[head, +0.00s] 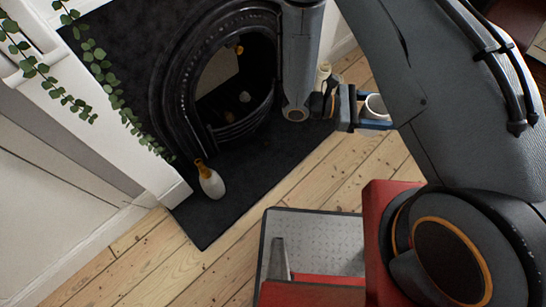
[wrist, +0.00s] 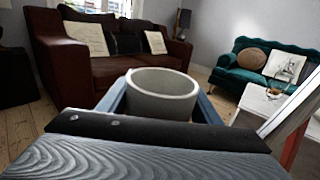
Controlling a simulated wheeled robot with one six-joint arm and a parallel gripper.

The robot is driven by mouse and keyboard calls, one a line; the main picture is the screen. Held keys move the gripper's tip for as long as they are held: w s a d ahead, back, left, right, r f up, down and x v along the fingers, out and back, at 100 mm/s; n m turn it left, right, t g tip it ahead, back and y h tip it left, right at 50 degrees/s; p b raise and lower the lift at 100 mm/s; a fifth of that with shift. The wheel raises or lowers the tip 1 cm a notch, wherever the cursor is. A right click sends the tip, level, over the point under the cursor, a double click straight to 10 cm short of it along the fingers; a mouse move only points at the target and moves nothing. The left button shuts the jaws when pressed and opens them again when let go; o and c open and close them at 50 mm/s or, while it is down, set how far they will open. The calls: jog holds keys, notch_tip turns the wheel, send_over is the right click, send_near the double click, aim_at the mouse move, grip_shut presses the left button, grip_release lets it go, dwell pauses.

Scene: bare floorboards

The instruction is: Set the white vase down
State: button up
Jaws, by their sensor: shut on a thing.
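The white vase (head: 376,105) is held in my gripper (head: 374,122), whose blue fingers are shut on it. In the wrist view the vase (wrist: 162,92) is a pale, round, open-topped vessel between the two blue fingers of my gripper (wrist: 160,105). Its rim faces up and it looks empty. Its lower part is hidden behind the dark gripper body. In the head view my arm hides part of the surroundings, and I cannot tell how high the vase is above the floor.
A white bottle-shaped vase with an orange neck (head: 211,182) stands on the black hearth (head: 225,215) by the fireplace (head: 185,85). A cream object (head: 323,73) is behind my gripper. Floorboards (head: 325,185) are clear nearby. A red sofa (wrist: 110,65), teal sofa (wrist: 255,72) and white table (wrist: 257,108) stand farther off.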

jog(key=s+a+f+m+g+y+b, duration=0.3)
jog(key=s+f+m+g+b, duration=0.25)
jog(key=s+g, duration=0.2)
jog(key=s+a+f+m+g+y+b, duration=0.3)
jog(key=s+f+m+g+b, duration=0.1)
jog(key=s+f+g+b, duration=0.3)
jog(key=s+a+f+m+g+y+b, duration=0.1)
jog(key=a+f+m+y+b, duration=0.55)
jog(key=a+f+y, duration=0.35)
jog(key=s+a+f+m+g+y+b, duration=0.1)
jog(key=a+f+m+y+b, duration=0.65)
jog(key=a, duration=0.55)
jog(key=w+a+f+m+t+y+b, duration=0.6)
jog(key=w+f+t+b, duration=0.15)
jog(key=w+f, duration=0.4)
jog(key=w+a+f+m+t+y+b, duration=0.6)
jog(key=w+a+f+t+y+b, duration=0.15)
jog(key=w+f, duration=0.45)
jog(key=shift+n+h, duration=0.25)
jog(key=shift+h, duration=0.25)
jog(key=f+b, duration=0.1)
jog(key=f, duration=0.1)
jog(key=f+b, duration=0.1)
jog(key=f, duration=0.2)
jog(key=d+f+b, duration=0.1)
jog(key=f+b, duration=0.1)
jog(key=f, duration=0.1)
jog(key=shift+w+f, duration=0.15)
jog(key=shift+w, duration=0.25)
